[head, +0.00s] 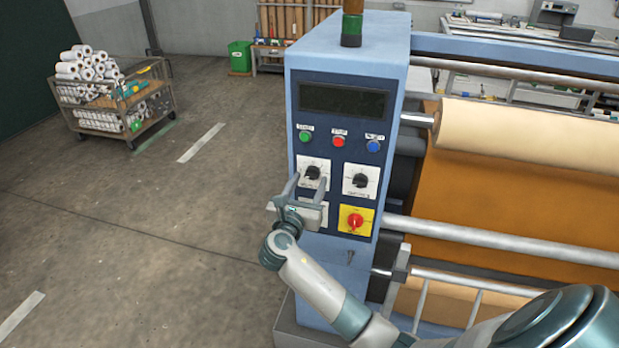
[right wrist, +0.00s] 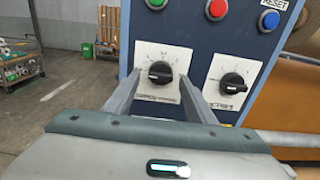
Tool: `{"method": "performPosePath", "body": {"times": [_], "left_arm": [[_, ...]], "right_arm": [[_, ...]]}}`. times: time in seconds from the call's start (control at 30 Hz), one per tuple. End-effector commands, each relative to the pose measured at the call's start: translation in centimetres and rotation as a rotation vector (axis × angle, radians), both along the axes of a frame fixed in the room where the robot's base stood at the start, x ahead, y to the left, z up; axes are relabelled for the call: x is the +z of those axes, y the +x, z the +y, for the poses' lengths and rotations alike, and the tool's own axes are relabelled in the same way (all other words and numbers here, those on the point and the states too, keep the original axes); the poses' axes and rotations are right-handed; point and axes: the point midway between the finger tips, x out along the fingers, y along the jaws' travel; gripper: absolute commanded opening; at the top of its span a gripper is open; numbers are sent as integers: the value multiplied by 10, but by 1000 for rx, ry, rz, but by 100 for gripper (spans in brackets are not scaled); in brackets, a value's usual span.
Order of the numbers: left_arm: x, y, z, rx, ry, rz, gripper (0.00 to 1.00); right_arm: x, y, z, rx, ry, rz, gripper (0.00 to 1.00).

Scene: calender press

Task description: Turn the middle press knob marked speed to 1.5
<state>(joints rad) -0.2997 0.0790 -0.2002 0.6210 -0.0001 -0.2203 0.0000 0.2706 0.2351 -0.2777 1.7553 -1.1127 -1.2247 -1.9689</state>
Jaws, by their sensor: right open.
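The blue press cabinet (head: 345,70) has a dark panel with two black knobs on white dial plates. The left knob (head: 312,172) also shows in the right wrist view (right wrist: 160,72); the print on its plate is too blurred to read surely. The right knob (head: 360,181) is beside it, also in the right wrist view (right wrist: 234,87). My right gripper (head: 309,183) is open in front of the left knob, its two fingers either side of it in the picture. Whether they touch it cannot be told. Another white plate below is mostly hidden by the gripper. My left gripper is not in view.
Above the knobs are green (head: 305,137), red (head: 338,141) and blue (head: 373,146) buttons and a dark display (head: 342,101). A red switch on a yellow plate (head: 343,226) is lower right. Rollers (head: 540,135) extend right. A cart (head: 160,105) stands far left; floor between is clear.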

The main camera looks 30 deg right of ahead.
Motion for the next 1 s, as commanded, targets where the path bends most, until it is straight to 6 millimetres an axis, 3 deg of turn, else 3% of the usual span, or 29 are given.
{"method": "performPosePath", "body": {"times": [0.47, 0.63, 0.67, 1.0], "left_arm": [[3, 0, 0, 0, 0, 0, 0], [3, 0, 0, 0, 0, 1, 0], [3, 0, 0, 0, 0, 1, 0], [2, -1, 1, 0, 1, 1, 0]], "right_arm": [[0, 7, -8, 0, -1, -1, 50], [0, 7, -8, 0, -1, -1, 12], [0, 7, -8, 0, -1, -1, 9], [0, 7, -8, 0, 16, -19, 9]]}}
